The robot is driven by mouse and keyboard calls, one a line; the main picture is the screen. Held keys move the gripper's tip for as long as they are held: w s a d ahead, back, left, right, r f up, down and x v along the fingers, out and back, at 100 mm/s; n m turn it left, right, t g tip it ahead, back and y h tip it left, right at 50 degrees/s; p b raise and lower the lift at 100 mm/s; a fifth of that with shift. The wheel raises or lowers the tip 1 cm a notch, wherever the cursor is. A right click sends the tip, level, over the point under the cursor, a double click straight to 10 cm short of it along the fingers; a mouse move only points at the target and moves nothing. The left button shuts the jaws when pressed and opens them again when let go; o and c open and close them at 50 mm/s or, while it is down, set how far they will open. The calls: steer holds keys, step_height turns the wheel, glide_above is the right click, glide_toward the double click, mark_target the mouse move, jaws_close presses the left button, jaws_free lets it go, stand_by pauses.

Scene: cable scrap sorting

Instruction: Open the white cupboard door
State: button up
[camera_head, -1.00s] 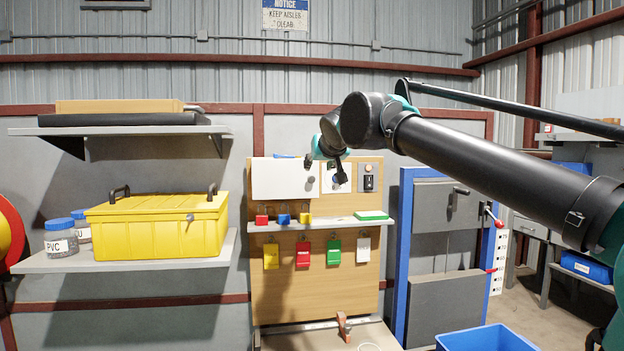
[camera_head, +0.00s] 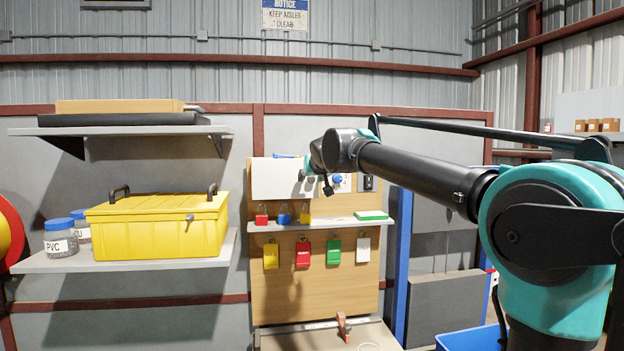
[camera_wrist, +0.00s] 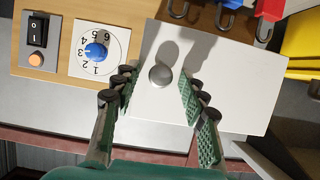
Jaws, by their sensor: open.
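The white cupboard door (camera_head: 279,180) is a flat panel at the upper left of the wooden board and looks shut. In the wrist view the door (camera_wrist: 225,85) fills the middle and right, with a round grey knob (camera_wrist: 160,76) near its edge. My gripper (camera_wrist: 158,92) is open and empty. Its two green-padded fingers show on either side of the knob, apart from it, with the knob level with their tips; I cannot tell the exact depth. In the head view my gripper (camera_head: 316,178) is at the door's right edge, partly hidden by my wrist.
A blue dial (camera_wrist: 95,52) and a black switch (camera_wrist: 37,31) sit beside the door. Padlocks (camera_wrist: 218,15) and a small shelf (camera_head: 330,224) are just below it. A yellow case (camera_head: 160,228) stands on the left shelf. A blue bin (camera_head: 470,340) is at lower right.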

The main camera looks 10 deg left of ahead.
jaws_close()
steer(key=shift+s, duration=0.1)
stand_by(0.4)
